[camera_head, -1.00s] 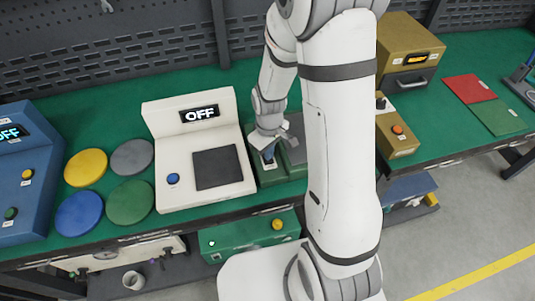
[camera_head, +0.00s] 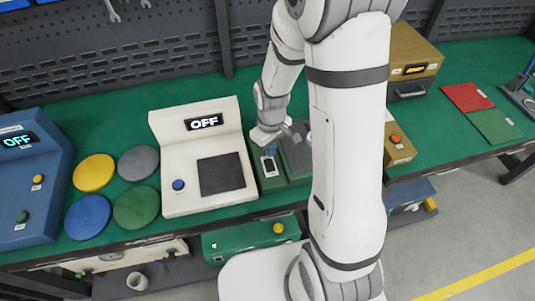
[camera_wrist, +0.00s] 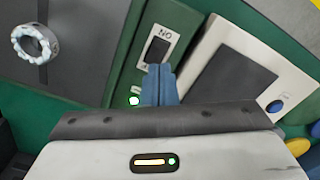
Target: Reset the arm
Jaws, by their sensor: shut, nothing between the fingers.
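My arm rises in the middle of the head view and bends down to the bench. My gripper (camera_head: 270,150) is above the green switch box (camera_head: 270,183). In the wrist view my gripper's blue fingers (camera_wrist: 160,85) are shut together with nothing between them. They are just below a black rocker switch (camera_wrist: 157,50) with a label reading "NO" from this angle. A small green light (camera_wrist: 134,101) glows beside the fingers. A grey plate (camera_wrist: 70,45) on the box carries a ring with a whitish beaded rim (camera_wrist: 33,43).
Left of the switch box stands a white device (camera_head: 203,165) with an OFF display. Further left are coloured discs (camera_head: 135,207) and a blue device (camera_head: 30,185), also OFF. A tan box (camera_head: 412,65) and red and green mats (camera_head: 495,125) are right. A dark pegboard (camera_head: 150,50) stands behind.

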